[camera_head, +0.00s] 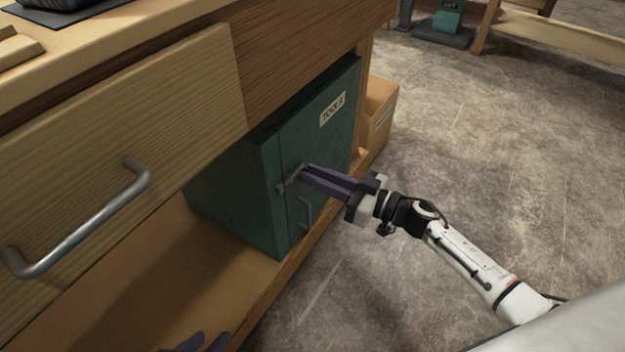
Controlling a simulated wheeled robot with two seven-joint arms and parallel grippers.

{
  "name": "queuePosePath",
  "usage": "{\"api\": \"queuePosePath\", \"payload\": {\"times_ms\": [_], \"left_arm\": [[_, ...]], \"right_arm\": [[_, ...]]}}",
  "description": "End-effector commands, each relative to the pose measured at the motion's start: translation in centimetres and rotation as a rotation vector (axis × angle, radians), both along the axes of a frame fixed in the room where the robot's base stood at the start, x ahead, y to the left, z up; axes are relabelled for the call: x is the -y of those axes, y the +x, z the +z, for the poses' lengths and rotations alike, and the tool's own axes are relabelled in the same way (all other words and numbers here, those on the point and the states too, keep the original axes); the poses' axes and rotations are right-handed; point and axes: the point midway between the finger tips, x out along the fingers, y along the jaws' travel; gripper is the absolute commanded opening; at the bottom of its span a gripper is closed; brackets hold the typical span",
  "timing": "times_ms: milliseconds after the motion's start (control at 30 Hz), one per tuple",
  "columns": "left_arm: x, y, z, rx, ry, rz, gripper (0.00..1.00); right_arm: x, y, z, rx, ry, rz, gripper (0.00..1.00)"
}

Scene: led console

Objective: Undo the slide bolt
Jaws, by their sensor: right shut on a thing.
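The green tool cabinet (330,139) stands on the lower shelf of the bench, its door shut. The slide bolt (289,184) is a small grey metal piece on the left part of the door, above the door's handle (307,212). My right gripper (305,174) reaches in from the right, its purple fingers shut on the bolt. The fingers hide part of the bolt. My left gripper (204,344) shows only as two purple fingertips at the bottom edge, apart from each other and with nothing visible between them.
A cardboard-coloured box (378,115) stands right of the cabinet. The shelf (165,280) left of the cabinet is bare. The concrete floor at right is open.

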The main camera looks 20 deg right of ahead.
Motion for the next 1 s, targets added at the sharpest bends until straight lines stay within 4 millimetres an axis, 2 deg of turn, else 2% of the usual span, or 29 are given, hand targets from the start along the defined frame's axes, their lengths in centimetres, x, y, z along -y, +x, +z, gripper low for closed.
{"api": "queuePosePath", "payload": {"times_ms": [233,267,333,367,733,1000], "left_arm": [[-0.1,-0.1,-0.3,-0.003,0.0,0.003,0.31],[-0.1,-0.1,-0.3,-0.003,0.0,0.003,0.31],[-0.1,-0.1,-0.3,-0.004,0.001,0.003,0.31],[-0.1,-0.1,-0.3,-0.004,0.001,0.003,0.31],[-0.2,-0.1,0.0,-0.002,0.001,0.005,0.31],[-0.9,-0.4,0.9,0.029,-0.011,0.054,0.31]], "right_arm": [[0.6,0.4,0.1,0.0,-0.002,-0.015,0.0],[0.6,0.4,0.1,0.0,-0.002,-0.016,0.23],[0.6,0.4,0.1,0.0,-0.002,-0.015,0.34],[0.6,0.4,0.1,0.0,-0.002,-0.015,0.36],[0.8,-0.3,0.0,-0.002,-0.003,-0.011,0.36],[4.1,-4.0,0.2,-0.004,-0.004,-0.012,0.36]]}}
